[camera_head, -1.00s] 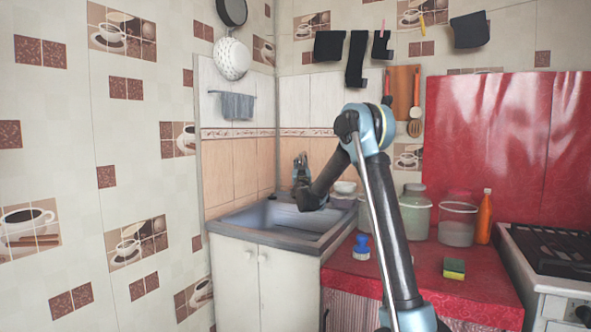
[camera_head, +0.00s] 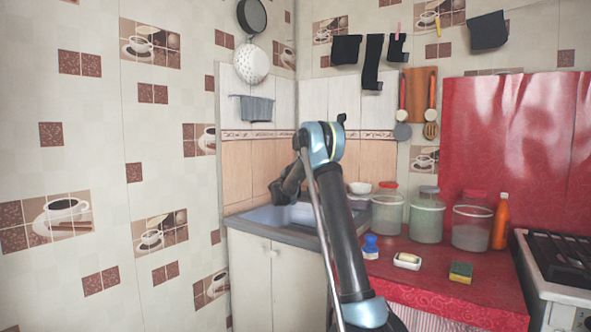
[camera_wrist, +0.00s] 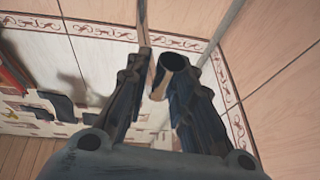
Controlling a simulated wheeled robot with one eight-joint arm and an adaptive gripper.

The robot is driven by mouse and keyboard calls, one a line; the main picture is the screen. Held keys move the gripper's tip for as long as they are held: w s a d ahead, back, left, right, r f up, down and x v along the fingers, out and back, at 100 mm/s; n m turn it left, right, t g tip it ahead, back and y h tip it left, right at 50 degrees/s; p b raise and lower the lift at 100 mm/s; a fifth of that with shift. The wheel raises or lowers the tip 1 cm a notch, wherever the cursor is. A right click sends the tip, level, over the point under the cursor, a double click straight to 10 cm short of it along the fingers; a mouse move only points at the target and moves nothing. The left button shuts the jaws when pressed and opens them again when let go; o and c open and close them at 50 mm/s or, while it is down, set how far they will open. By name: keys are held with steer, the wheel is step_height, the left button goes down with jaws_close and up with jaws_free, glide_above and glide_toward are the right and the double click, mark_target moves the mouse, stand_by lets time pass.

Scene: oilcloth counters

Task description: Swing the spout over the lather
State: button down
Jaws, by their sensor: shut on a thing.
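My gripper (camera_head: 280,192) is low over the left part of the sink (camera_head: 258,217) in the head view. In the wrist view its two dark fingers (camera_wrist: 157,75) are close around a narrow piece with a round, dark open end, which I take to be the spout (camera_wrist: 175,68). The fingers hide much of it. In the head view my arm covers the tap, so the spout's direction over the basin is unclear. I cannot make out lather; most of the basin is hidden by its rim and my arm.
On the red counter (camera_head: 440,285) right of the sink stand a blue-topped brush (camera_head: 370,247), a soap dish (camera_head: 407,261), a sponge (camera_head: 461,271), several jars (camera_head: 427,218) and an orange bottle (camera_head: 501,222). A stove (camera_head: 560,262) is at far right. Tiled walls close in the sink corner.

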steer(key=shift+w+a, duration=0.4)
steer(key=c, duration=1.5)
jaws_free()
steer(key=shift+o, duration=0.2)
steer(key=v, duration=1.2)
